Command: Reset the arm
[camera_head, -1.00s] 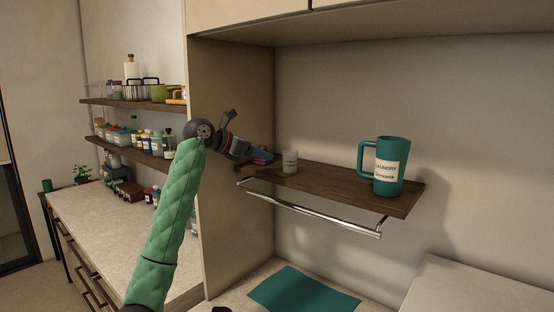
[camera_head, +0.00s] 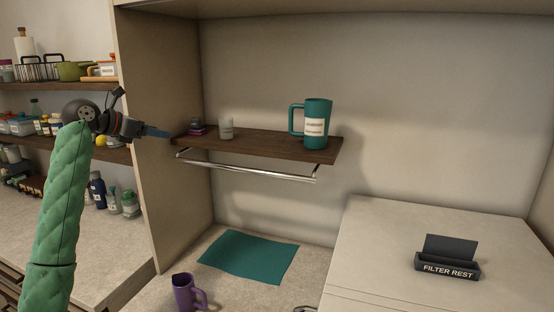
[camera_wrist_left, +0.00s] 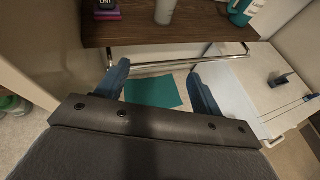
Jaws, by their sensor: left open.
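My left arm, in a green quilted sleeve, rises at the left of the head view. My left gripper (camera_head: 160,133) is at the left end of the small wooden shelf, beside the cabinet side panel. In the left wrist view its two blue fingers (camera_wrist_left: 160,88) are spread wide apart with nothing between them. The shelf (camera_wrist_left: 180,30) and its metal rail lie beyond the fingers there. My right gripper is not in view.
The shelf (camera_head: 270,146) holds a teal laundry mug (camera_head: 317,125), a white cup (camera_head: 226,128) and a small dark stack (camera_head: 197,129). Below are a teal cloth (camera_head: 248,256), a purple mug (camera_head: 187,293) and a filter rest (camera_head: 447,262) on a white top.

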